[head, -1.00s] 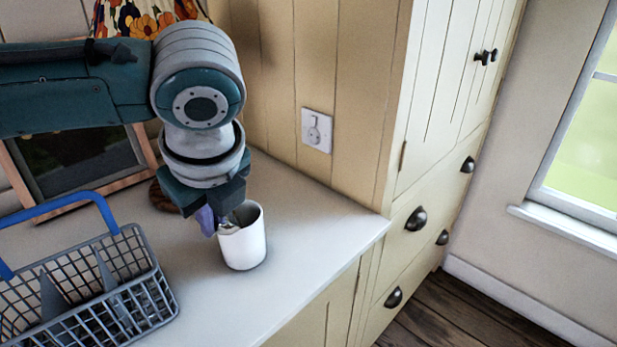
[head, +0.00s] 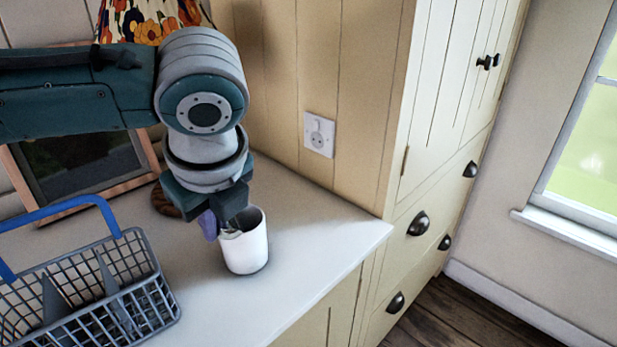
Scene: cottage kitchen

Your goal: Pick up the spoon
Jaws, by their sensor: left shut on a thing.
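A white cup (head: 248,246) stands upright on the counter in the middle of the head view. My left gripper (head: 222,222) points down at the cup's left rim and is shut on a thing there. A purple piece (head: 208,225) shows beside its fingers, just outside the cup. A small greyish metal-like part (head: 231,234) shows at the cup's mouth below the fingers; it may be the spoon, but most of it is hidden. My right gripper is not in view.
A grey wire basket (head: 95,290) with a blue handle stands at the lower left. A framed picture (head: 80,165) leans at the back behind my arm, near a dark brown round object (head: 163,203). The counter (head: 315,240) right of the cup is clear to its edge.

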